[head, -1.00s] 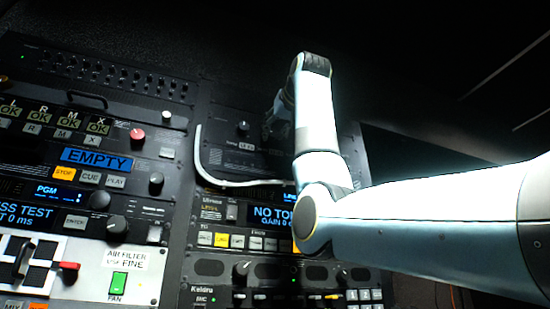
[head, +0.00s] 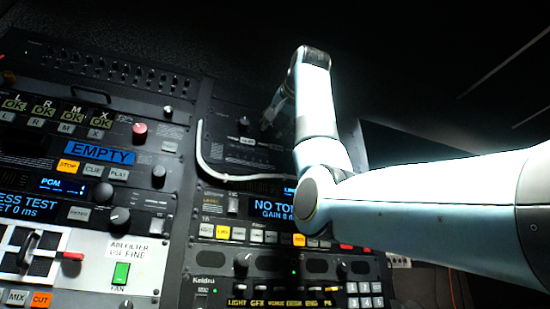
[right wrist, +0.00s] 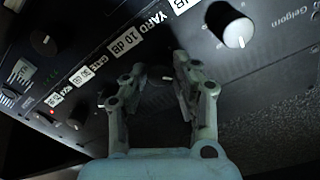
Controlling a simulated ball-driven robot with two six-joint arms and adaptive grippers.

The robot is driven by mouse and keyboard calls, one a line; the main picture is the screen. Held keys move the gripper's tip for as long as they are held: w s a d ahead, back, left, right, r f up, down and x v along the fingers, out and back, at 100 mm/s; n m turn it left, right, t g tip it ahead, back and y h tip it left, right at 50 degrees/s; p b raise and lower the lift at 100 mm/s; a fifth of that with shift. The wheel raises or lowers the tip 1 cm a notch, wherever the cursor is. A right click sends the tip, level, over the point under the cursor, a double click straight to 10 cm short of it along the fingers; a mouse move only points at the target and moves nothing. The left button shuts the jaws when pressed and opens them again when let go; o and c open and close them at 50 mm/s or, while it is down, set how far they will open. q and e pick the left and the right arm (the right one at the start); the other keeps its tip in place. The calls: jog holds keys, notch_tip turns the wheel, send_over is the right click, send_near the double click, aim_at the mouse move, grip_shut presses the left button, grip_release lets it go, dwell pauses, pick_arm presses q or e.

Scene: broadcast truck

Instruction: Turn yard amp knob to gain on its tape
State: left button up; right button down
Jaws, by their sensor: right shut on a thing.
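In the right wrist view, my right gripper (right wrist: 160,70) is shut on a small dark knob (right wrist: 160,80) below the white tape strip reading "YARD 10 dB" (right wrist: 140,34). The fingers sit on either side of the knob. A light mark shows on the knob, but its exact pointing is hard to tell. In the head view, my right gripper (head: 275,108) reaches down to the dark amp panel behind the white cable, and the knob itself is hidden. A blue display (head: 270,210) reads "NO TO..." and "GAIN 0 d...", its right end covered by my arm. My left gripper is out of view.
A larger knob with a bright face (right wrist: 237,32) is right of the gripper, and smaller knobs (right wrist: 76,119) are at the left. A white cable (head: 205,165) curves over the panel.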

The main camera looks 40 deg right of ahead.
jog(key=shift+m, duration=0.5)
jog(key=c, duration=1)
grip_release()
jog(key=shift+c, duration=0.2)
jog(key=shift+s, duration=0.1)
jog(key=v, duration=1.2)
